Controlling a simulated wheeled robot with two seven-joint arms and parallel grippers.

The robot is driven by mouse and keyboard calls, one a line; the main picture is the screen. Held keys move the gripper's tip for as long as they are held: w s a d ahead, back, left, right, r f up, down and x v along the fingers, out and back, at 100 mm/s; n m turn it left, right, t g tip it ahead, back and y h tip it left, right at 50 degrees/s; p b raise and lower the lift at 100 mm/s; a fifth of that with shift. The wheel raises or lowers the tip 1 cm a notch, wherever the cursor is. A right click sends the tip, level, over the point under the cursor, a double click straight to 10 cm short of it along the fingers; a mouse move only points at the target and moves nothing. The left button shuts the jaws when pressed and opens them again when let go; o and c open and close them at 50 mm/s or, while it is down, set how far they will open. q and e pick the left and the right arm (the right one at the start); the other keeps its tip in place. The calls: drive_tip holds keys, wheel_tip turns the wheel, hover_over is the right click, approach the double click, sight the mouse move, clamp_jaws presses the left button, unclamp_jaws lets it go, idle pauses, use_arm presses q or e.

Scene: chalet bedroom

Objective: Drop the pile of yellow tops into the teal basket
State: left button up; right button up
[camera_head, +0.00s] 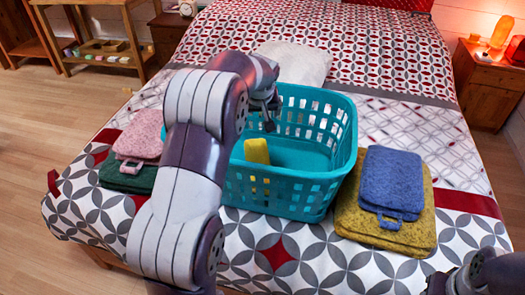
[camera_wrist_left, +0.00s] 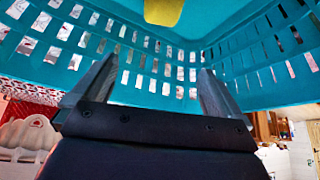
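The teal basket (camera_head: 300,205) stands on the bed. A bright yellow folded thing (camera_head: 257,152) is inside it, leaning near the front wall; it also shows at the top of the left wrist view (camera_wrist_left: 163,10). I cannot tell how many tops it holds. My left gripper (camera_head: 268,118) is at the basket's far left side, partly hidden by my arm. In the left wrist view its two fingers (camera_wrist_left: 150,92) are apart with nothing between them, and the basket wall (camera_wrist_left: 135,80) lies beyond. Part of my right arm (camera_head: 475,272) shows at the bottom right; its fingers are unclear.
Right of the basket, a blue folded pile (camera_head: 391,180) lies on a larger mustard one (camera_head: 415,232). Left, a pink folded thing (camera_head: 140,135) lies on a dark green one (camera_head: 127,177). A white folded cloth (camera_head: 300,62) lies behind. The bed's front strip is clear.

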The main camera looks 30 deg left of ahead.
use_arm(q)
drive_tip(key=p+v, duration=0.1)
drive_tip(key=v, duration=1.1)
drive_tip(key=shift+r, duration=0.3)
